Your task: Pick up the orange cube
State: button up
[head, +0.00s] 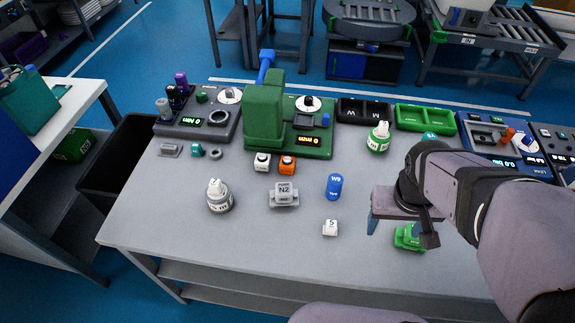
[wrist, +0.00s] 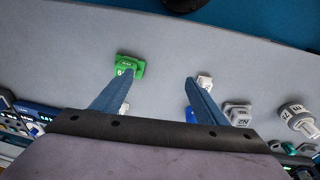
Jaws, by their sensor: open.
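The orange cube (head: 287,165) sits on the grey table, just in front of the green machine's base. A white cube (head: 262,162) stands close on its left. My gripper (head: 401,230) is at the right part of the table, well to the right of the orange cube and nearer the front edge. In the wrist view, the two blue fingers of my gripper (wrist: 154,92) are spread apart with nothing between them. I cannot make out the orange cube in the wrist view.
A green block (head: 408,237) lies near my gripper. The green machine (head: 264,120) rises behind the orange cube. The front left table is clear.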

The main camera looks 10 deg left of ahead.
jog(key=w+a+r+n+t+y, duration=0.15)
jog(key=w+n+t, duration=0.4)
jog(key=w, duration=1.55)
jog(key=a+f+n+y+b, duration=0.15)
jog(key=a+n+y, duration=0.65)
jog(key=a, duration=1)
jog(key=m+y, duration=0.2)
jog(key=m, duration=0.1)
send_near(289, 160)
jog(key=r, duration=0.1)
jog(key=shift+a+f+n, duration=0.25)
jog(key=shift+a+f, duration=0.05)
jog(key=shift+a, duration=0.1)
jog(key=shift+d+f+p+x, duration=0.15)
jog(key=shift+p+x, duration=0.35)
jog(key=shift+x, duration=1.35)
jog(key=shift+d+f+p+x, duration=0.1)
jog(key=shift+p+x, duration=0.35)
jog(key=shift+x, duration=1.4)
jog(key=shift+w, duration=0.1)
